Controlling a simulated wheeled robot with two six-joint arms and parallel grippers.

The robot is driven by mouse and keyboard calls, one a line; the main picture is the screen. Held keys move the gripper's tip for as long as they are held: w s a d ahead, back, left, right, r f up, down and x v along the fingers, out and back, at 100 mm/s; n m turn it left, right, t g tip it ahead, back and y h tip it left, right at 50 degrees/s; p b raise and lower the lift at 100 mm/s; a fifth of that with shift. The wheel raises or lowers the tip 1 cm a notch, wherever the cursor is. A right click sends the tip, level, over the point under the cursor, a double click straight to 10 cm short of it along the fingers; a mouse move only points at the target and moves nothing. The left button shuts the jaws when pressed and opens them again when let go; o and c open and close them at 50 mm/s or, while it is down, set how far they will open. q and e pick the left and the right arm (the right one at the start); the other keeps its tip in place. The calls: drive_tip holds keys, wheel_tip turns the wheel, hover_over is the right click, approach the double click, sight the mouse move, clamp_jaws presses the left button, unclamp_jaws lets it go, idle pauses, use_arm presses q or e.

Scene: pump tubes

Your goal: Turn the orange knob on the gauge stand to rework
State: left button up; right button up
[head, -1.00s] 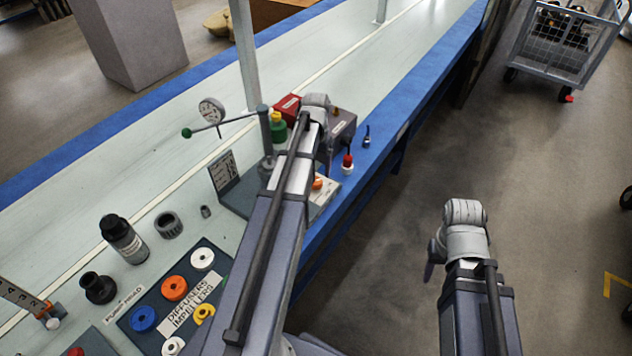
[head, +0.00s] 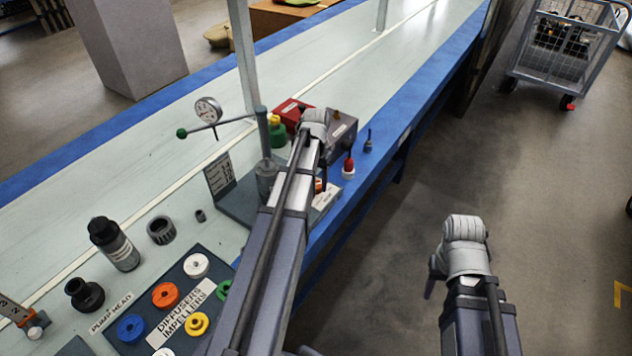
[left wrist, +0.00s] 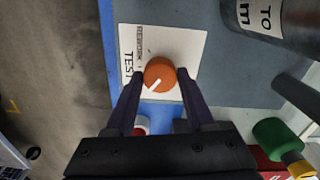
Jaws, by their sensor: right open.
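The orange knob (left wrist: 160,74) sits on a white label plate (left wrist: 186,42) in the left wrist view, its white pointer line aimed down and left. In the head view, the left gripper (head: 323,184) points down over the gauge stand (head: 240,206), largely covering the knob. My right gripper (head: 430,288) hangs empty and open over the floor.
The stand's post (head: 263,135) carries an arm with a green ball and a dial gauge (head: 208,110).

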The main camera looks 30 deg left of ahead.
use_arm(q)
clamp_jaws()
drive_tip(key=shift+m, duration=0.4)
drive_tip(key=m, duration=0.4)
drive_tip(key=shift+m, duration=0.4)
drive_tip(key=m, duration=0.5)
drive_tip(key=shift+m, duration=0.3)
drive_tip(key=m, duration=1)
drive_tip(key=shift+m, duration=0.6)
